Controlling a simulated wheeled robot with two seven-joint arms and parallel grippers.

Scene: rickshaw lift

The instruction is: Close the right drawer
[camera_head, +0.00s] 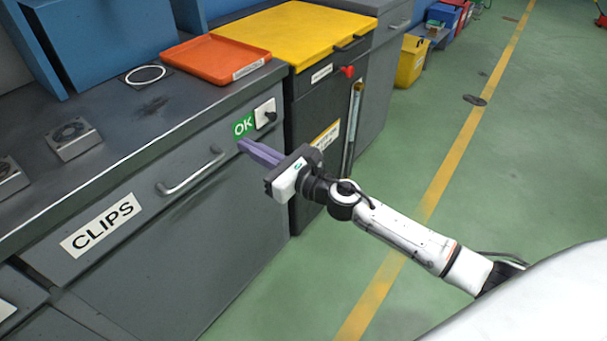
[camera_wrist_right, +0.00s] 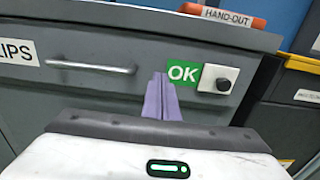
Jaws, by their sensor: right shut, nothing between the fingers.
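The grey drawer front (camera_head: 150,205) labelled CLIPS (camera_head: 101,226) has a metal bar handle (camera_head: 190,172). At its right end are a green OK sticker (camera_head: 243,126) and a white plate with a black knob (camera_head: 265,113). The front looks about level with the cabinet; any small gap cannot be told. My right gripper (camera_head: 243,147) is shut and empty, its purple fingers pointing at the front just below the OK sticker. In the right wrist view the fingers (camera_wrist_right: 161,92) lie right of the handle (camera_wrist_right: 92,66); contact cannot be told. My left gripper is not in view.
An orange tray (camera_head: 215,60) and small metal fittings (camera_head: 73,138) lie on the grey worktop (camera_head: 150,115). A black cabinet with a yellow top (camera_head: 295,32) stands to the right. A yellow bin (camera_head: 411,62) is further back. The green floor (camera_head: 510,170) at right is clear.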

